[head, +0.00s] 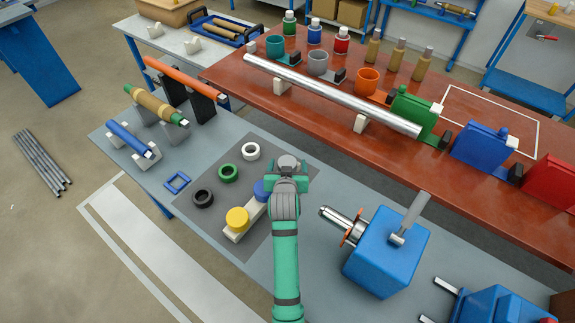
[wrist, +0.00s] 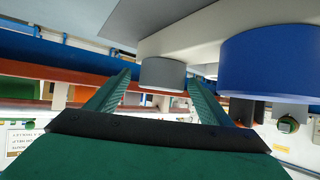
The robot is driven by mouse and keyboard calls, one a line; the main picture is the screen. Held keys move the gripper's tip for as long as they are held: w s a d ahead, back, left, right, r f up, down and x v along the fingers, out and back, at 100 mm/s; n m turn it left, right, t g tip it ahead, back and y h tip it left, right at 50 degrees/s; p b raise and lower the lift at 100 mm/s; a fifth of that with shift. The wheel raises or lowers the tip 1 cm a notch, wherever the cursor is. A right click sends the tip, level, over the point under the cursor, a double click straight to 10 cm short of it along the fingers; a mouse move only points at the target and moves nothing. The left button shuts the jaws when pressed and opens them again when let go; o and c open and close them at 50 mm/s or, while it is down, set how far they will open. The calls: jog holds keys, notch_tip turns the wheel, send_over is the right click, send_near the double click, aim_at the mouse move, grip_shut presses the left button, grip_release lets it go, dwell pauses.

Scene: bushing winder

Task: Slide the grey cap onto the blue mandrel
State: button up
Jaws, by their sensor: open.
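The grey cap (wrist: 162,74) shows in the wrist view, against a pale rack (wrist: 165,20) and beside a larger-looking blue cap (wrist: 268,60). My gripper (wrist: 158,83) is open, with its green fingers to the left and right of the grey cap in that view. I cannot tell whether they touch it. The blue mandrel (head: 130,140) lies on white cradles at the left end of the grey table.
A yellow cap (head: 237,218) stands on the rack's near end. Black (head: 203,199), green (head: 228,173) and white (head: 251,151) rings and a blue square frame (head: 177,182) lie nearby. A blue machine (head: 385,255) with a metal shaft stands right of my arm.

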jog(key=shift+x, duration=0.8)
jog(key=shift+a+r, duration=0.1)
jog(key=shift+a, duration=0.25)
jog(key=c, duration=1.2)
jog(key=shift+o, duration=0.2)
jog(key=shift+s+d, duration=0.1)
jog(key=shift+d, duration=0.35)
